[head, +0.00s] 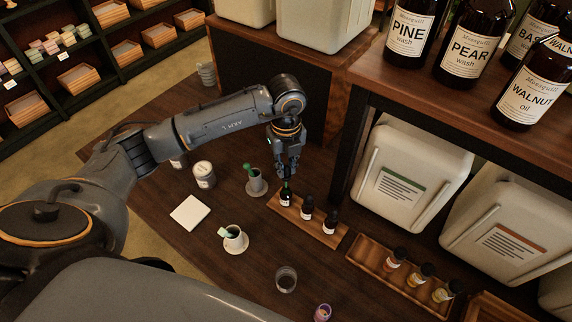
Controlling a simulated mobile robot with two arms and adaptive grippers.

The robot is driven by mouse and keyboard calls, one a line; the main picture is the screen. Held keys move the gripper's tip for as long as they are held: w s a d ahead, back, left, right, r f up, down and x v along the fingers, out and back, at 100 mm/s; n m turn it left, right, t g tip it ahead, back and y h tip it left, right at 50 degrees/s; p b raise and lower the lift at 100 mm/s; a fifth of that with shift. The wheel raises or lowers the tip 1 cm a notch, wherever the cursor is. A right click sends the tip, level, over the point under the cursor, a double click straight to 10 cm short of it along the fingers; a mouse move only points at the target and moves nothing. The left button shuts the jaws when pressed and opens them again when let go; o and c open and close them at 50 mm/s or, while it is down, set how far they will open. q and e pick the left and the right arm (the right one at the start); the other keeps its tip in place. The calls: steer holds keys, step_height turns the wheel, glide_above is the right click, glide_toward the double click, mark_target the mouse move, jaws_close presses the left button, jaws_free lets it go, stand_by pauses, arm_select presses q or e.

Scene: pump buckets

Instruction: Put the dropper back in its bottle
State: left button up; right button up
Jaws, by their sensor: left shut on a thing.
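Three small dark dropper bottles with white labels stand in a row in a wooden tray (275,208) on the dark table. The leftmost bottle (285,198) is directly below my left gripper (288,172). The middle bottle (307,208) and right bottle (330,221) have dark tops. My left gripper points down and is shut on the dropper (286,184), which is small and dark and mostly hidden by the fingers. It lines up with the leftmost bottle's neck; I cannot tell whether its tip is inside. My right gripper is not in view.
A mortar with green pestle (257,187), a cup with a pale green tool (235,240), a white tile (188,212), a jar (204,175) and a glass (286,279) stand nearby. A second tray (370,262) holds small colored bottles. A shelf with large bottles (470,40) rises right.

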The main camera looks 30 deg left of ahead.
mark_target(286, 177)
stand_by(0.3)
arm_select(q)
steer(key=shift+f, duration=0.1)
steer(key=shift+f+b, duration=2.05)
steer(key=shift+f, duration=0.5)
steer(key=o, duration=0.7)
steer(key=shift+c, duration=0.2)
step_height(286, 177, up, 12)
steer(key=shift+r, duration=0.1)
